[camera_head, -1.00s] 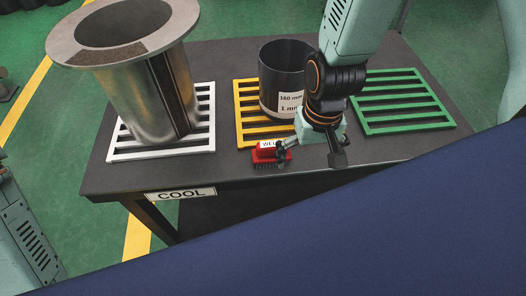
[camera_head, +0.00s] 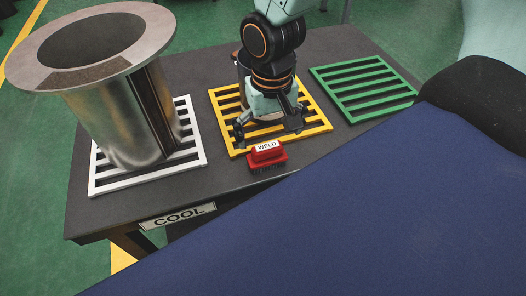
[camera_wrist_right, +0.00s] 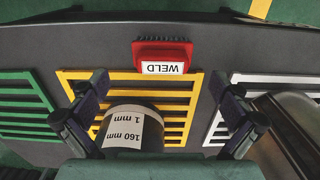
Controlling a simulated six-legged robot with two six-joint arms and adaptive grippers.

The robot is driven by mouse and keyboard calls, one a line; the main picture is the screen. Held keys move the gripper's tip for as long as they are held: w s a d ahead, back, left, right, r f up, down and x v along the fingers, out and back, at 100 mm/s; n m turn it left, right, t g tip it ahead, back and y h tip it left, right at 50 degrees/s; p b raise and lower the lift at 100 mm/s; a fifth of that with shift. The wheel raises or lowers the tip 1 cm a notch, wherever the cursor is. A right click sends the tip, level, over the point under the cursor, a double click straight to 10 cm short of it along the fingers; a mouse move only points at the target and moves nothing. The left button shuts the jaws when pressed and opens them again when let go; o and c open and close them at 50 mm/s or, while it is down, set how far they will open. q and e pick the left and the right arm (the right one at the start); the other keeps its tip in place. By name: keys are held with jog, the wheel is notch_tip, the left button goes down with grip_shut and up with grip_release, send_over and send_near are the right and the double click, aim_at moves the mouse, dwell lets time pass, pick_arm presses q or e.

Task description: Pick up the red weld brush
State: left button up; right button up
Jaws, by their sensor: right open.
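The red weld brush (camera_head: 268,158), with a white WELD label, sits on the dark table in front of the yellow rack (camera_head: 318,124). In the right wrist view the brush (camera_wrist_right: 162,53) lies beyond the fingertips, near the table edge. My right gripper (camera_head: 268,130) is open, over the yellow rack just behind the brush. In the wrist view its fingers (camera_wrist_right: 163,88) are spread, with nothing held. A black cylinder (camera_wrist_right: 130,128) labelled 160 mm, 1 mm shows between them; my arm mostly hides it in the head view. My left gripper is out of view.
A large flanged metal cylinder (camera_head: 112,110) stands on the white rack (camera_head: 195,150) at the left. An empty green rack (camera_head: 365,88) lies at the right. A COOL sign (camera_head: 178,215) marks the table's front edge.

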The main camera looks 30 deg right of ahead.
aim_at(268, 148)
jog(key=shift+d+f, duration=0.3)
jog(key=shift+f, duration=0.3)
jog(key=f, duration=0.1)
jog(key=f+b, duration=0.1)
jog(key=f, duration=0.1)
jog(key=a+f+b, duration=0.1)
jog(key=shift+w+f, duration=0.3)
jog(key=shift+f, duration=0.05)
jog(key=shift+d+f, duration=0.1)
jog(key=shift+d, duration=0.15)
jog(key=shift+a, duration=0.1)
jog(key=shift+c, duration=0.3)
jog(key=shift+a+r, duration=0.2)
jog(key=shift+r, duration=0.05)
jog(key=c, duration=0.3)
jog(key=shift+d+f, duration=0.1)
jog(key=shift+d, duration=0.1)
jog(key=c, duration=0.3)
jog(key=shift+s+a, duration=0.15)
jog(key=shift+s, duration=0.15)
jog(key=c, duration=0.8)
